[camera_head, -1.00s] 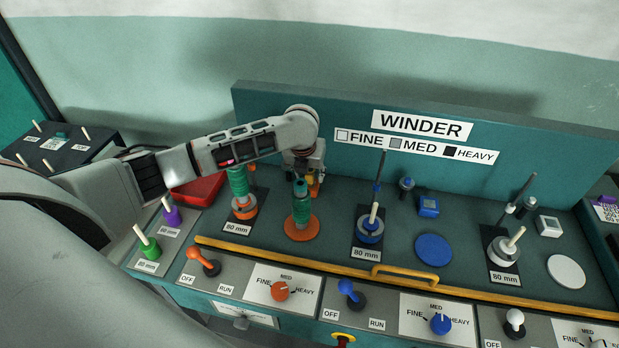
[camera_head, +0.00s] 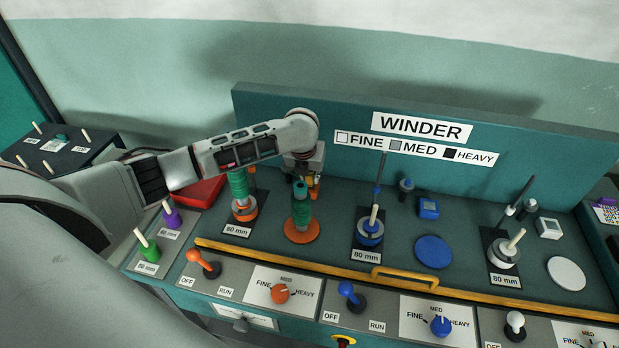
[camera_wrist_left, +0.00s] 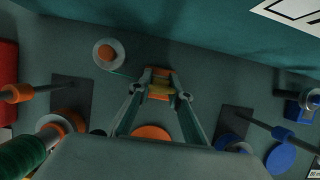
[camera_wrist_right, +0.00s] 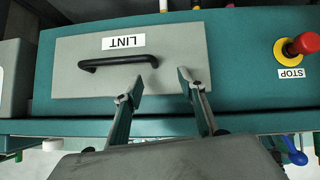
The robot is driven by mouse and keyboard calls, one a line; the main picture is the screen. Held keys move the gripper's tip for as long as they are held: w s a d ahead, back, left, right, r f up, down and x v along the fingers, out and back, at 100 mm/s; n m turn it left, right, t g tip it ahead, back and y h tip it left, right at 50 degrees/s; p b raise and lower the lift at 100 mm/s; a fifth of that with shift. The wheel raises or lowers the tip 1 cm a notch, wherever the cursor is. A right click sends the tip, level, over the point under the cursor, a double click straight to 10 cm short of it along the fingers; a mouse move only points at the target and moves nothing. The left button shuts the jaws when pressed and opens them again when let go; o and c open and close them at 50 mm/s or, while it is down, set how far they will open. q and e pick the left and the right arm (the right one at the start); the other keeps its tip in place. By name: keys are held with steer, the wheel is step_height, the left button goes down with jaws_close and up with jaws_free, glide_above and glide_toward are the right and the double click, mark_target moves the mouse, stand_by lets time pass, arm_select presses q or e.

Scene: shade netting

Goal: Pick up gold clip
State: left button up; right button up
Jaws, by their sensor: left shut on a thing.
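The gold clip (camera_wrist_left: 160,89) shows in the left wrist view between the fingertips of my left gripper (camera_wrist_left: 161,84), beside an orange block (camera_wrist_left: 159,73). The fingers are shut on the clip. In the head view, my left gripper (camera_head: 308,182) is behind the green-wound spool, which partly hides the fingers and clip. I cannot tell whether the clip is clear of the orange block. My right gripper (camera_wrist_right: 158,88) is open and empty in the right wrist view, in front of the grey LINT panel.
A green-wound spool (camera_head: 300,205) stands on an orange disc (camera_head: 302,231) just in front of the left gripper. Another green spool (camera_head: 239,185) stands left of it. The WINDER back panel (camera_head: 345,120) rises behind. A blue disc (camera_head: 434,251) lies to the right.

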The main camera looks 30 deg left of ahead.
arm_select(q)
step_height(320, 180, up, 20)
steer(key=shift+f, duration=0.2)
stand_by(0.6)
